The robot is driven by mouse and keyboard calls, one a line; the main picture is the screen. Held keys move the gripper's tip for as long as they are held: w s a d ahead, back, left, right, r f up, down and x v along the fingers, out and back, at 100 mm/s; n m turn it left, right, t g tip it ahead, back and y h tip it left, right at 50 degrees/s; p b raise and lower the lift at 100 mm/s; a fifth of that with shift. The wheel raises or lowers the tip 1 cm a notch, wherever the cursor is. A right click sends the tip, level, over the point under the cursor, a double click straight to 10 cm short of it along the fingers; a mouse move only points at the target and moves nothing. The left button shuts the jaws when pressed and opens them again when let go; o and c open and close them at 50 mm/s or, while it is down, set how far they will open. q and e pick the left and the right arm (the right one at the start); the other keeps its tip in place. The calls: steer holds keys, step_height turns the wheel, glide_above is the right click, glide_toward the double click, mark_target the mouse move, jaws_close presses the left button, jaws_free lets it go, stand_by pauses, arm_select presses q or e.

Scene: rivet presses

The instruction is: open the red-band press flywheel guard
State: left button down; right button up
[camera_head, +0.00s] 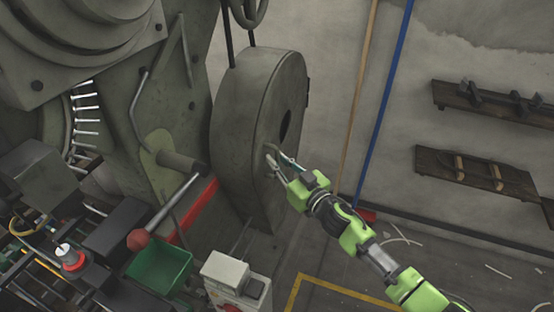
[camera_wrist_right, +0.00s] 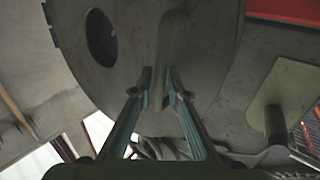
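The flywheel guard (camera_head: 238,125) is a large round grey-green cover on the right side of the press (camera_head: 190,85). It looks closed. A dark oval hole (camera_head: 286,126) shows in its outer face, and the hole also shows in the right wrist view (camera_wrist_right: 101,37). A red band (camera_head: 192,213) runs low on the press. My right gripper (camera_head: 279,160) is at the guard's face, below the hole, near a small curved handle (camera_head: 272,149). Its fingertips (camera_wrist_right: 160,84) are apart, facing the guard; contact with the handle is unclear. My left gripper is not in view.
A lever with a red knob (camera_head: 138,239), a green bin (camera_head: 159,266) and a white control box (camera_head: 225,268) stand at lower left. Two wall shelves (camera_head: 500,112) (camera_head: 430,170) hang at right. The floor right of the guard looks mostly free.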

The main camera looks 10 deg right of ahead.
steer(key=shift+w, duration=0.1)
steer(key=shift+c, duration=0.4)
jaws_close()
